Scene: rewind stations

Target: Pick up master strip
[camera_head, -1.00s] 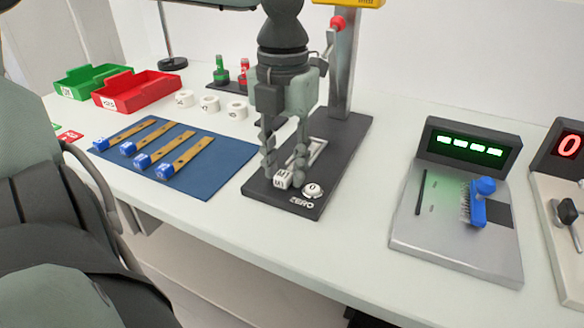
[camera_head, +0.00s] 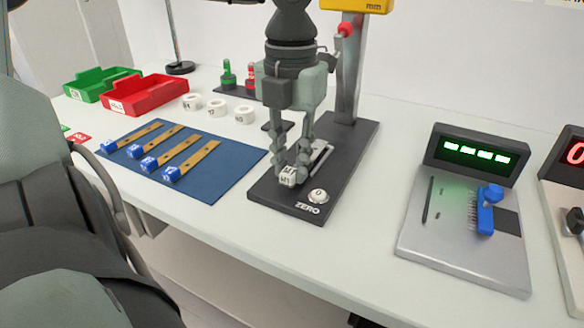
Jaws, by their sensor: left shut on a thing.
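The master strip shows as a small white block end (camera_head: 288,179) with dark lettering, low over the dark base of the gauge stand. The rest of the strip is hidden behind the fingers or too small to make out. My left gripper (camera_head: 291,172) points down from above at the stand. Its two fingers are shut on the white block, one on each side. I cannot tell whether the block still touches the base. My right gripper is not in view.
The gauge stand (camera_head: 262,190) has a round ZERO button (camera_head: 318,196) in front. A blue mat (camera_head: 206,188) with several blue-ended strips lies left. Red (camera_head: 145,96) and green (camera_head: 103,84) trays and white rings stand behind. A brush station (camera_head: 470,235) is at right.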

